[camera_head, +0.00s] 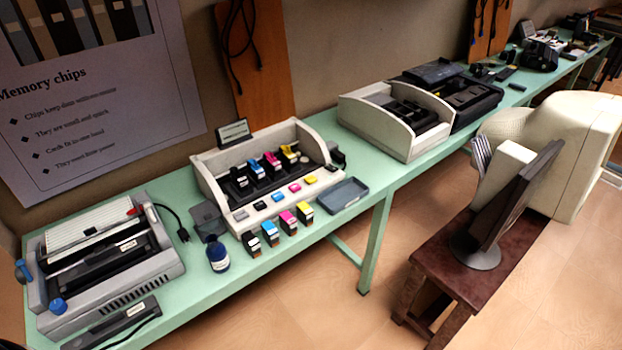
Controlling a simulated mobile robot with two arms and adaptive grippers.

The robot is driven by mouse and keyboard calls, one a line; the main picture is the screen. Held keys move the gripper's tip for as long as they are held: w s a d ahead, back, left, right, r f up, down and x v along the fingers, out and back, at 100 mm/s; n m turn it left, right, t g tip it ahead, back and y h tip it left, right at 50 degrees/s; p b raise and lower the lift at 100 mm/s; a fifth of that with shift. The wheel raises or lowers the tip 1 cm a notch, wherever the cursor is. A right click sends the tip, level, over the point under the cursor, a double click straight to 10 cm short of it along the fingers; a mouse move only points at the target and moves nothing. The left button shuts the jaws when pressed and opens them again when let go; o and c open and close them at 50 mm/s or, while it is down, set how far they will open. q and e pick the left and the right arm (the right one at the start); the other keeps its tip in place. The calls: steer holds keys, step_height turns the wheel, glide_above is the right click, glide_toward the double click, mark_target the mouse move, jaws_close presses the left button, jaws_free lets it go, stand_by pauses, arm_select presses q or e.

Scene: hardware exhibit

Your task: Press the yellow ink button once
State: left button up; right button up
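A pale ink cartridge station (207,181) stands on the green table. Its front ledge carries a row of small coloured buttons. The yellow ink button (311,179) is near the right end of the row, just right of the magenta button (295,187). A cyan button (278,196) is further left. Behind the row, several ink cartridges stand in the station, with a yellow-topped one (289,153) at the right. Neither of my grippers is in view, and nothing touches the yellow button.
Several loose cartridges (288,222) stand before the station, with a blue ink bottle (217,256) to their left. A grey tray (342,195) lies at the right. A binding machine (105,262) sits at left. A brown stool (440,262) holds a monitor (515,195).

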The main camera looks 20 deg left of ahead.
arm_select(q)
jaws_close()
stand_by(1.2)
